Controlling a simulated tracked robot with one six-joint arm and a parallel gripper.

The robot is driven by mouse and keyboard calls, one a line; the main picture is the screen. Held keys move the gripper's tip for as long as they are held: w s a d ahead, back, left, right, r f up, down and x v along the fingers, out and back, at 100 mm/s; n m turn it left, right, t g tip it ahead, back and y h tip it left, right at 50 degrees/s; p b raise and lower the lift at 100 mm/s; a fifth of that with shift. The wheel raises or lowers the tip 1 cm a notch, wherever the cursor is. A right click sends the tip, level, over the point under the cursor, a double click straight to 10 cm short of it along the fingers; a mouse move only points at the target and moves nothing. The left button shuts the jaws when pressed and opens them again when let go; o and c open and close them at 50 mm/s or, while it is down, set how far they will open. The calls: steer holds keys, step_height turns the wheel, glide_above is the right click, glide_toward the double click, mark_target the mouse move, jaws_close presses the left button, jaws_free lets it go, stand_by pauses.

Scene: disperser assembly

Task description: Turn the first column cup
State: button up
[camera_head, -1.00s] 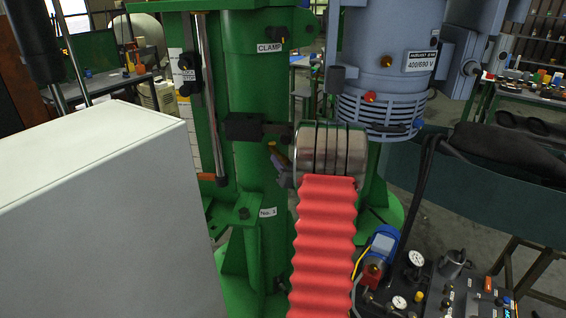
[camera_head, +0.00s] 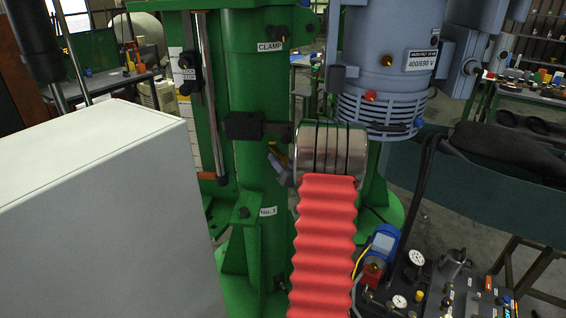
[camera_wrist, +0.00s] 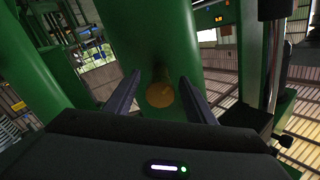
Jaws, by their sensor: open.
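In the wrist view, a round, dull orange-brown cup (camera_wrist: 160,94) stands out from the front of a thick green column (camera_wrist: 152,45). My gripper (camera_wrist: 160,78) is open, with one dark finger on each side of the cup. Gaps show between the fingers and the cup, and I see no contact. In the head view, the green column (camera_head: 258,100) with "CLAMP" and "No. 1" labels stands just beyond my arm. A small brownish part (camera_head: 276,162) shows there beside my metal wrist. My gripper is mostly hidden behind my wrist in that view.
A dark block with a rod (camera_head: 245,126) juts from the column close to my wrist. A grey-blue motor (camera_head: 385,75) hangs to the right. A large pale cabinet (camera_head: 110,215) fills the left front. A control panel with gauges (camera_head: 430,285) stands at lower right.

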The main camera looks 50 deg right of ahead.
steer(key=shift+s+a+r, duration=0.1)
steer(key=shift+s+a, duration=0.05)
steer(key=shift+s, duration=0.2)
steer(key=v, duration=1.3)
